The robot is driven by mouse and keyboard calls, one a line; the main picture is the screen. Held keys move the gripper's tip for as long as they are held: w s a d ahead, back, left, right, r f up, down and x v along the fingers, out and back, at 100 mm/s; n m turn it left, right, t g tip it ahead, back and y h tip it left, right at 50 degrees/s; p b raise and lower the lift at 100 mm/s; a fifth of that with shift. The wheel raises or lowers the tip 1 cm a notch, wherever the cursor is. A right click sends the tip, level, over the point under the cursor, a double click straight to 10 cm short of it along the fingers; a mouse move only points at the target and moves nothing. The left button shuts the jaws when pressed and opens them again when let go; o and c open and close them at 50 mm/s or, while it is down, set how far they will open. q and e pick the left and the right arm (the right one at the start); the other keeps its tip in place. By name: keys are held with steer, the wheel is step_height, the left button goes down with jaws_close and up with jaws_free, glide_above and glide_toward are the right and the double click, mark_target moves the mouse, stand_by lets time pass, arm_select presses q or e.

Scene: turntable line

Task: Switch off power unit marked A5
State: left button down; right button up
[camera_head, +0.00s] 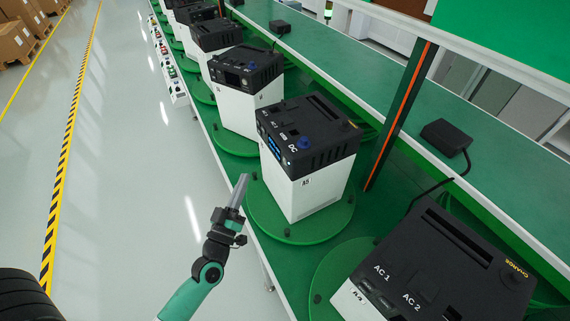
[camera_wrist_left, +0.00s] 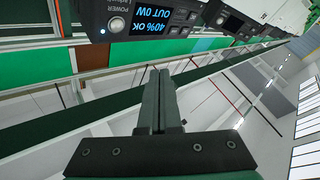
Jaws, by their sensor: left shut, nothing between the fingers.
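The power unit marked A5 (camera_head: 310,195) has a white body and a black top, and stands on a green turntable in the middle of the head view. Its small screen (camera_head: 274,147) glows blue. In the left wrist view, a unit's front panel shows a lit screen (camera_wrist_left: 153,19) reading "40% OK" and "OUT 0W", and a round button (camera_wrist_left: 117,24) marked POWER beside it. My left gripper (camera_head: 241,187) is shut and empty, left of the A5 unit and apart from it. Its closed fingers (camera_wrist_left: 159,85) point toward the panel in the wrist view. My right gripper is not in view.
More units stand on turntables along the line, one behind (camera_head: 240,105) and one in front (camera_head: 430,265) with AC 1 and AC 2 marks. A black adapter (camera_head: 445,136) lies on the green bench at right. The floor aisle at left is clear.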

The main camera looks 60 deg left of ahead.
arm_select(q)
steer(key=shift+w+r, duration=0.1)
steer(key=shift+w, duration=0.05)
steer(key=p, duration=0.2)
glide_toward(282, 154)
steer(key=x, duration=0.4)
steer(key=shift+s+a, duration=0.25)
steer(key=shift+a, duration=0.2)
stand_by(1.5)
steer(key=shift+w, duration=0.45)
steer(key=shift+w, duration=0.35)
stand_by(0.4)
steer(key=shift+s, duration=0.8)
